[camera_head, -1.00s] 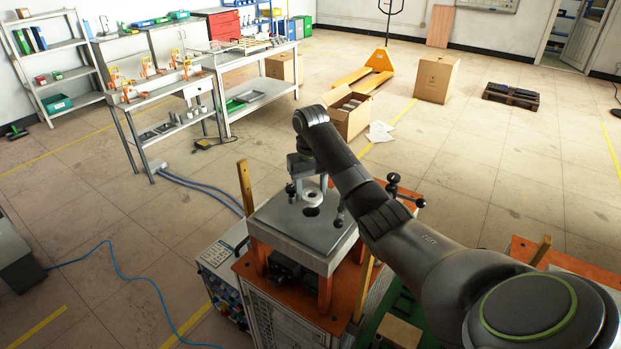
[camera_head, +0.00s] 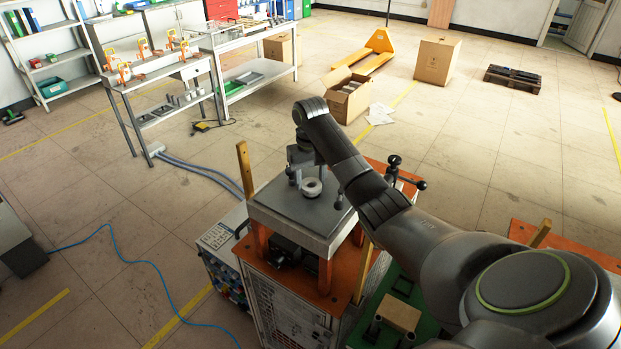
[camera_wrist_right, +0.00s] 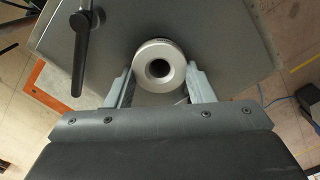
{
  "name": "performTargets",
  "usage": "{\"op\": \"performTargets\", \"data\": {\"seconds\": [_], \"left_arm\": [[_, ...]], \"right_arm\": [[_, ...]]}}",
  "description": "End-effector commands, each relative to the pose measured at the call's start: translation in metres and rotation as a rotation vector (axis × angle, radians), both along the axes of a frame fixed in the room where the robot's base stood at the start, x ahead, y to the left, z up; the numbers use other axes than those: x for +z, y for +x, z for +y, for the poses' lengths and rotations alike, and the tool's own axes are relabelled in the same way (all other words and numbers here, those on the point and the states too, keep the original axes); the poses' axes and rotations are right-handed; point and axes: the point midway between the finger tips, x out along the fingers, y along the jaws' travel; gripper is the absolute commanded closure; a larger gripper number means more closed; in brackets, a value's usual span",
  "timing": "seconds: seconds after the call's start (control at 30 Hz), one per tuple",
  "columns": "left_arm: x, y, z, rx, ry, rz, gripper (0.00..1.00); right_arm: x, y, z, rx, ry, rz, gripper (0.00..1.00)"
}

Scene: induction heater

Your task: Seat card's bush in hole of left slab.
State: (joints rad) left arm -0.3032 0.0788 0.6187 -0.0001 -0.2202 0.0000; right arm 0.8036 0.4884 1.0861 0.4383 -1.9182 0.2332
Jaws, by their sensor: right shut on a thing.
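The bush (camera_head: 312,187) is a pale metal ring with a dark bore. My right gripper (camera_wrist_right: 160,75) is shut on it, with one finger on each side; the bush also shows in the right wrist view (camera_wrist_right: 140,72). The left slab (camera_head: 285,208) is a thick grey plate on orange legs. The bush is over the slab, where it hides the slab's hole. I cannot tell whether it is in the hole, resting on the slab or just above it. No card is legible in view. My left gripper is out of view.
A black lever handle (camera_wrist_right: 80,45) is beside the bush in the right wrist view. A wooden post (camera_head: 244,170) stands at the slab's far left corner. A second orange-topped stand (camera_head: 590,265) is at the right. Floor to the left is mostly clear.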

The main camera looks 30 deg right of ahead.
Motion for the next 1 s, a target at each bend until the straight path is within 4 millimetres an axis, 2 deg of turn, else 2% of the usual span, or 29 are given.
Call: {"op": "performTargets", "data": {"seconds": [0.57, 1.0], "left_arm": [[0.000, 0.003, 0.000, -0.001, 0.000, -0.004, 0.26], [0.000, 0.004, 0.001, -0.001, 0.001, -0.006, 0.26]], "right_arm": [[0.000, -0.002, 0.001, 0.000, 0.000, -0.001, 0.79], [-0.011, -0.002, 0.001, 0.000, 0.000, 0.000, 0.79]]}}
